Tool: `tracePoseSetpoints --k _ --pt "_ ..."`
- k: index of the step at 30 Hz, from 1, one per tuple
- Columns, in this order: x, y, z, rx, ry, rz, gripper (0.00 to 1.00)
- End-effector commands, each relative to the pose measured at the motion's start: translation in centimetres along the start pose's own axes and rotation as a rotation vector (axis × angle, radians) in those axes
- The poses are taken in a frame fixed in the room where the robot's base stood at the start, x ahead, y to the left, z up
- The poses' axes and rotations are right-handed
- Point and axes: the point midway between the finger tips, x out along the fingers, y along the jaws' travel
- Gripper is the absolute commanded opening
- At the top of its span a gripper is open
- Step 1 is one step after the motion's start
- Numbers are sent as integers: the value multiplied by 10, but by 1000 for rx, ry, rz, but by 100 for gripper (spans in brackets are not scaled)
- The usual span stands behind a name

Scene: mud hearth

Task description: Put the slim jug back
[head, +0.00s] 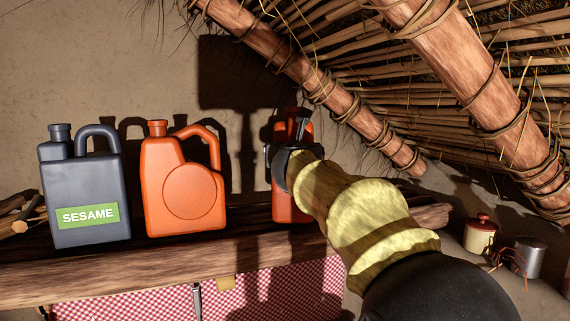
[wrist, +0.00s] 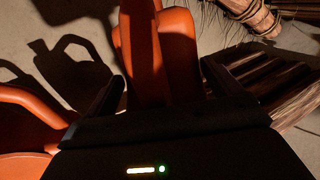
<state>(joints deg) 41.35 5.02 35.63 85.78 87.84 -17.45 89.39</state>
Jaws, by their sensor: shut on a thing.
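The slim jug (head: 284,206) is orange and stands upright at the shelf, largely hidden behind my arm in the head view. In the wrist view the orange jug (wrist: 180,55) rises between the two dark fingers. My gripper (wrist: 165,92) is shut on it; in the head view my gripper (head: 288,150) is at the jug's upper part. The jug's base is at about the height of the shelf (head: 180,262); whether it touches the shelf is hidden.
A wide orange jug (head: 186,190) stands just left of the slim jug. A dark jug labelled SESAME (head: 88,185) stands further left. Sloping roof poles (head: 340,105) come down close on the right. A cream pot (head: 480,236) and a metal can (head: 527,257) stand lower right.

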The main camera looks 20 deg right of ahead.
Motion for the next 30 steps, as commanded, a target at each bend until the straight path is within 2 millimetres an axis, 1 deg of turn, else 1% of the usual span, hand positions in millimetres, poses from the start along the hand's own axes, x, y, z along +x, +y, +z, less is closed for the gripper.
tracePoseSetpoints --k 1,5,10,17,18,19,28,30 --pt "0 0 -10 -2 -2 -1 20" --pt "-1 5 -22 -3 -3 7 20" --pt "-3 12 -22 -1 -4 18 20" --pt "-3 13 -25 0 -4 21 20" --pt "-2 13 -26 0 2 21 98" --pt "-2 13 -26 0 2 21 100" --pt "-2 10 -23 0 1 16 100" --pt "-6 8 -24 -1 -1 13 100"
